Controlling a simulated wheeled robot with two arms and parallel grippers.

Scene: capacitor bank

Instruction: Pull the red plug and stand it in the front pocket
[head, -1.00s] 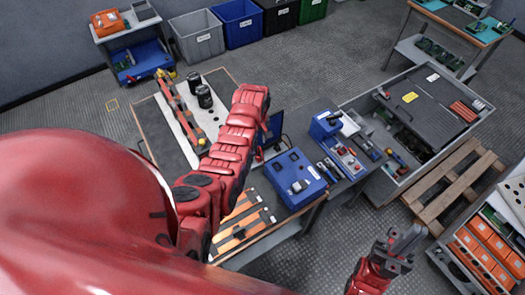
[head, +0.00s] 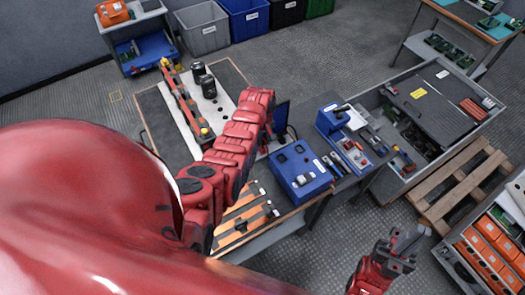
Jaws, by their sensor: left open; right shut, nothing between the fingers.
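The bench (head: 152,108) carries a white board (head: 212,112) with black capacitors (head: 207,84) and a long red bar (head: 184,104) with yellow ends. A blue box (head: 300,174) with dark openings and a small grey-black piece on top stands right of my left arm. I cannot make out a red plug or tell which opening is the front pocket. My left arm reaches over the bench between board and box; its gripper is hidden behind the arm. My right gripper (head: 408,241) is shut and empty, low at the right over the floor, away from the bench.
Orange-striped strips (head: 240,224) lie at the bench's near edge, partly behind my arm. A dark monitor (head: 281,117) stands beside the arm.

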